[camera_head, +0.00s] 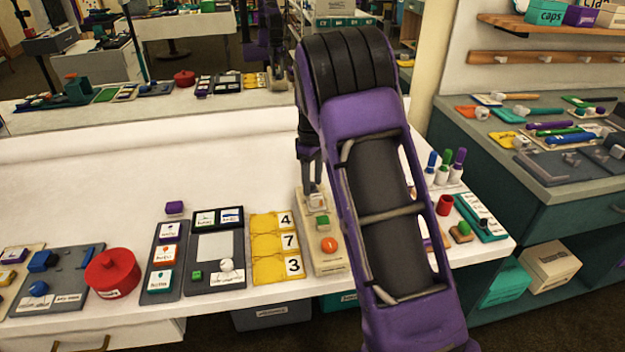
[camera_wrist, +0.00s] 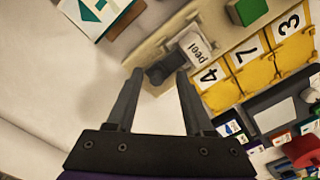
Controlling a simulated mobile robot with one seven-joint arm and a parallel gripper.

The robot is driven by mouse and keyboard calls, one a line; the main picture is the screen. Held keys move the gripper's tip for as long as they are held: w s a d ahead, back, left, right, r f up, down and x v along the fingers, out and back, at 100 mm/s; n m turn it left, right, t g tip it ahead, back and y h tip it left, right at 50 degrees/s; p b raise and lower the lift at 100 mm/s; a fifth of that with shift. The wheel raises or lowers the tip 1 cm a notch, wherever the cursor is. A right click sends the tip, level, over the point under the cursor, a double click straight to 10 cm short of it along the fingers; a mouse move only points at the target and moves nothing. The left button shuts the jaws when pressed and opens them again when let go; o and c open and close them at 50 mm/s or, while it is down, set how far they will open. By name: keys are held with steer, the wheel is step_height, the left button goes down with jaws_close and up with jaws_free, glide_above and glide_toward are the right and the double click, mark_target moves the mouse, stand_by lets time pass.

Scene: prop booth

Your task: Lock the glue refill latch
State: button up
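A beige board (camera_head: 328,262) near the table's front edge carries a green block (camera_head: 322,221), an orange round knob (camera_head: 329,245) and a small upright part at its far end. The wrist view shows the board's far end with a dark grey piece (camera_wrist: 168,68) beside a white card reading "peel" (camera_wrist: 196,47). This may be the latch; no glue refill label is readable. My gripper (camera_wrist: 158,74) is open, its fingertips on either side of the dark piece. I cannot tell whether they touch it. In the head view my gripper (camera_head: 312,186) is over the board's far end, partly hidden.
Yellow number cards (camera_head: 277,247) lie just left of the board. Further left are a grey tray (camera_head: 216,270) and a red lidded pot (camera_head: 113,273). My arm hides the table right of the board; marker pens (camera_head: 443,168) stand beyond it.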

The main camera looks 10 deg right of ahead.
mark_target(313, 184)
step_height(313, 184, up, 18)
steer(key=p, duration=0.3)
steer(key=shift+f, duration=0.25)
